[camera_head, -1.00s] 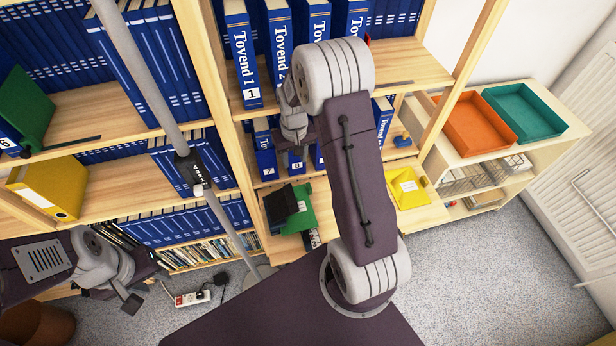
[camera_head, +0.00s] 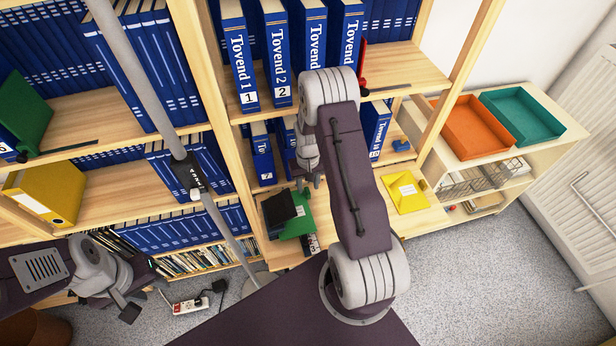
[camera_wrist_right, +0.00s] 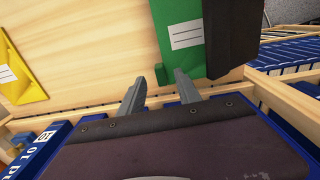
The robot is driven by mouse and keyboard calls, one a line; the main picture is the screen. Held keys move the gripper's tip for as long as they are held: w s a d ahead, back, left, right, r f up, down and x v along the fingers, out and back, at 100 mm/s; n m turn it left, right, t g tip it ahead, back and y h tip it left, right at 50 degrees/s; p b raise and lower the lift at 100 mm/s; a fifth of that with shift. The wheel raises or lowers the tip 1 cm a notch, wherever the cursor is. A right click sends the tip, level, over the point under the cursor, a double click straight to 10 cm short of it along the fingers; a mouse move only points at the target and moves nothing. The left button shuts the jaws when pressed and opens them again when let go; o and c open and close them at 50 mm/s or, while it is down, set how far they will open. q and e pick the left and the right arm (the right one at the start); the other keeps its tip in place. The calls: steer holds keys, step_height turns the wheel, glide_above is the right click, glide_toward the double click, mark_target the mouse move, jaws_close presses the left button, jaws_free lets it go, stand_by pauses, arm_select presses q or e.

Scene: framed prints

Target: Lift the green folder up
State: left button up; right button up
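A green folder (camera_head: 300,216) lies on the lower wooden shelf in the head view, partly covered by a black object (camera_head: 279,207). In the right wrist view the green folder (camera_wrist_right: 181,38) shows a white label, and the black object (camera_wrist_right: 230,38) overlaps its right side. My right gripper (camera_head: 308,182) is just above and behind the folder in the head view. In the wrist view its fingers (camera_wrist_right: 160,90) are apart, close to the folder's near edge, with nothing clearly between them. My left gripper (camera_head: 128,303) hangs at the lower left, away from the folder; its opening is unclear.
Another green folder (camera_head: 22,115) stands on the left shelf above a yellow binder (camera_head: 48,192). A yellow folder (camera_head: 405,192) lies right of my right arm. Blue binders (camera_head: 279,55) fill the shelves around. Orange (camera_head: 478,127) and teal (camera_head: 523,113) trays sit on the right cabinet.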

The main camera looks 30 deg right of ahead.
mark_target(308, 192)
steer(key=shift+f, duration=2.05)
jaws_close()
steer(key=shift+d, duration=0.1)
